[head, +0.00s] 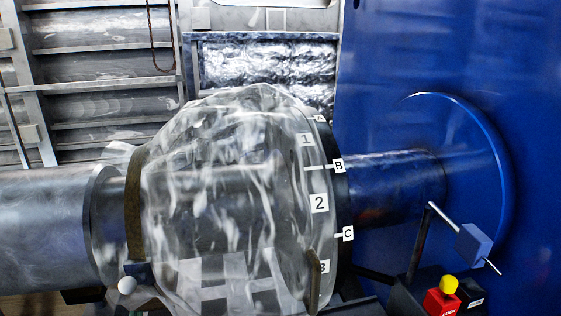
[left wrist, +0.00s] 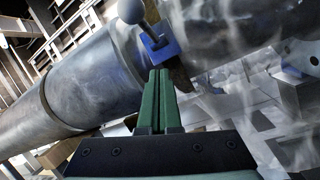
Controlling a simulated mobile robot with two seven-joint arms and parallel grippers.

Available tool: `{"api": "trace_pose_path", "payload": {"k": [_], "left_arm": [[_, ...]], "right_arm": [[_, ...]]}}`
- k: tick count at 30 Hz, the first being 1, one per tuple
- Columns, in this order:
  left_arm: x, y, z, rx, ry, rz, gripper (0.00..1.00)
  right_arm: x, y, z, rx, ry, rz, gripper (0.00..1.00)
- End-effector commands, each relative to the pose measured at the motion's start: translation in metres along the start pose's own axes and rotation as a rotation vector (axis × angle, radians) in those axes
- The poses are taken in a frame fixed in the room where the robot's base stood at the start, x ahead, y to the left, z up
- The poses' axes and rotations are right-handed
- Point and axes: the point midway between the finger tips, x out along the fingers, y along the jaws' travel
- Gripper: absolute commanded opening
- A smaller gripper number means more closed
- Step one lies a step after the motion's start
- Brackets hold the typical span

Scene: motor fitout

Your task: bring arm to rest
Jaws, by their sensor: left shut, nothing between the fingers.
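My left gripper (left wrist: 160,78) shows in the left wrist view as two green fingers, shut together with nothing between them. Its tips point at a small blue clamp block (left wrist: 160,45) with a grey ball knob (left wrist: 131,11), close to a grey metal shaft (left wrist: 95,80). I cannot tell whether the tips touch the block. In the head view the ball knob (head: 127,286) sits at the lower left, below a brown band (head: 134,205). I cannot make out the left gripper clearly there. My right gripper is in neither view.
A clear, glossy cover (head: 215,190) surrounds the shaft, with a numbered and lettered ring (head: 340,205) at its right end. A blue wall (head: 450,60) stands at right. A red box (head: 441,302) with a yellow knob and a blue block (head: 474,244) on a rod are at lower right.

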Motion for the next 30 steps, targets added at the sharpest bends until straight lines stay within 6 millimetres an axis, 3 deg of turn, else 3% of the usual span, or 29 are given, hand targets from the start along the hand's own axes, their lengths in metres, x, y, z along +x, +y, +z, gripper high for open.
{"api": "trace_pose_path", "payload": {"k": [4,8,13,18,24,30], "left_arm": [[-0.015,-0.023,0.006,0.328,-0.013,-0.162,0.0],[-0.046,-0.055,0.002,0.786,-0.08,-0.388,0.0],[-0.102,-0.085,-0.018,1.383,-0.263,-0.69,0.0],[-0.165,-0.092,-0.044,1.909,-0.559,-0.974,0.0],[-0.219,-0.082,-0.067,2.276,-0.906,-1.189,0.0],[-0.235,-0.076,-0.076,2.38,-1.041,-1.251,0.0]], "right_arm": [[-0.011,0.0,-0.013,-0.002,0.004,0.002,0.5],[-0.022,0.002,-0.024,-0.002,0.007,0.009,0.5],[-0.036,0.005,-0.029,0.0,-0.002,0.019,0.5],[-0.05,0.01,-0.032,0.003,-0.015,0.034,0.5],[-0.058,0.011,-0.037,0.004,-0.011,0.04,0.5],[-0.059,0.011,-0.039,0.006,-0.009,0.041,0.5]]}}
